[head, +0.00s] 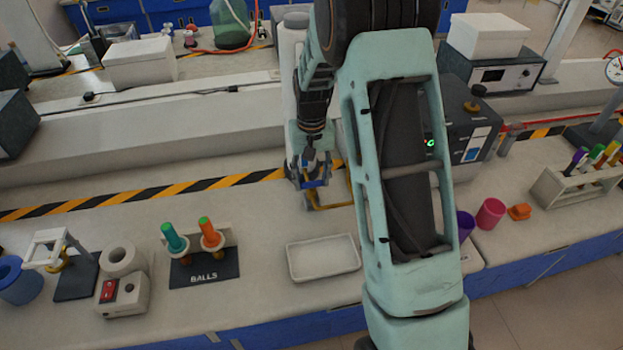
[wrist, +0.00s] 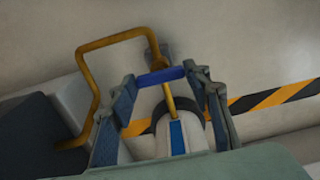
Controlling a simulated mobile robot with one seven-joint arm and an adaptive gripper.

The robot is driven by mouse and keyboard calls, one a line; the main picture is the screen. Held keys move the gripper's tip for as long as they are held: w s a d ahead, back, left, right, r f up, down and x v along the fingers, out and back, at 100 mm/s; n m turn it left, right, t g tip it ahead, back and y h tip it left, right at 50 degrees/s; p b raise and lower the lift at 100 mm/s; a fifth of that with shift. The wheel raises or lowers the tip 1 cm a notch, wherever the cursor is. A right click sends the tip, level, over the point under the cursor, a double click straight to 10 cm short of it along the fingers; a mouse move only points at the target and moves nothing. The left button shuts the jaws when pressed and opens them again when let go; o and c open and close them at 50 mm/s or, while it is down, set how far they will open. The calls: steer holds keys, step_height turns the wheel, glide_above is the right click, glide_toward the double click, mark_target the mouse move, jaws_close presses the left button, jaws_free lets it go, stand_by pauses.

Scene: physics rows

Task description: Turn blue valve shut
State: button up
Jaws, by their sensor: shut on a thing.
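The blue valve handle (wrist: 162,77) is a short blue bar across the top of a thin yellow stem (wrist: 170,102) in the wrist view. My gripper (wrist: 172,82) has one finger at each end of the bar and is shut on it. In the head view my gripper (head: 309,178) points down at the back of the bench, and a bit of the blue handle (head: 316,183) shows at its fingertips. A bent yellow pipe (wrist: 95,80) runs beside the valve to the left in the wrist view. The arm hides part of the valve in the head view.
A white tray (head: 323,258) lies in front of the valve. A black-and-yellow strip (head: 235,183) runs along the bench behind. A dark instrument box (head: 465,125) stands to the right. A ball holder (head: 205,268) stands to the left, with clear bench between it and the valve.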

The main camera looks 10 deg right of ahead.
mark_target(311, 182)
stand_by(0.4)
steer(key=o, duration=1.2)
steer(key=shift+c, duration=0.2)
steer(key=shift+r, duration=0.1)
step_height(311, 182, up, 12)
